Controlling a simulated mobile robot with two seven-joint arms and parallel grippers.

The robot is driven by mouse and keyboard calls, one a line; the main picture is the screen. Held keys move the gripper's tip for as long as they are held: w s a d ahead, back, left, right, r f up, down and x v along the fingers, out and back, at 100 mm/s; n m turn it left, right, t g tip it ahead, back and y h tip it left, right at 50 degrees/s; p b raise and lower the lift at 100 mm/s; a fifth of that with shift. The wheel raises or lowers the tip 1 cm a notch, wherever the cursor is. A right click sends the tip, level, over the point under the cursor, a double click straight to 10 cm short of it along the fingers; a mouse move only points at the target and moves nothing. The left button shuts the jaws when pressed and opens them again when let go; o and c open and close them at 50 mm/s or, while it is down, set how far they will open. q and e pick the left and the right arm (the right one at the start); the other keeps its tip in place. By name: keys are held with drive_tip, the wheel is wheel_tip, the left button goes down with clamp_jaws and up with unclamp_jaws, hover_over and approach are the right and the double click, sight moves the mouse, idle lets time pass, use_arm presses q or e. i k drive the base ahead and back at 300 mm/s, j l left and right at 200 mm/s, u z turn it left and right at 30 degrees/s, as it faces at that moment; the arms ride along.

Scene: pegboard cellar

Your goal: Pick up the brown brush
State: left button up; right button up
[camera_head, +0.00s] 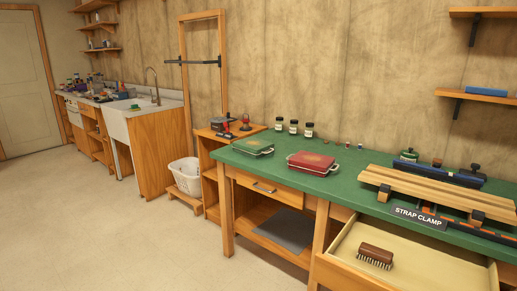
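A brown brush (377,253) with dark bristles facing down lies in the open drawer (425,268) at the lower right, under the green-topped workbench (350,190). It sits toward the drawer's left side, with bare cream drawer floor to its right. Neither of my grippers shows in the head view, so nothing of mine is near the brush in this picture.
A white basket (185,176) stands left of the bench. The floor at left is clear.

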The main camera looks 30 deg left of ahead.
sight(366, 250)
drive_tip(key=i+j+z, duration=0.15)
drive_tip(key=j, duration=0.2)
drive_tip(key=i+j+z, duration=0.1)
drive_tip(key=i+j, duration=0.15)
drive_tip(key=i+j+z, duration=0.15)
drive_tip(key=j, duration=0.35)
drive_tip(key=i+j+z, duration=0.15)
drive_tip(key=j, duration=0.25)
drive_tip(key=i+j+z, duration=0.15)
drive_tip(key=j, duration=0.25)
drive_tip(key=i+j+z, duration=0.1)
drive_tip(key=j, duration=0.35)
drive_tip(key=i+j+z, duration=0.15)
drive_tip(key=j, duration=0.3)
drive_tip(key=i+j+z, duration=0.15)
drive_tip(key=j, duration=0.3)
drive_tip(key=k, duration=0.05)
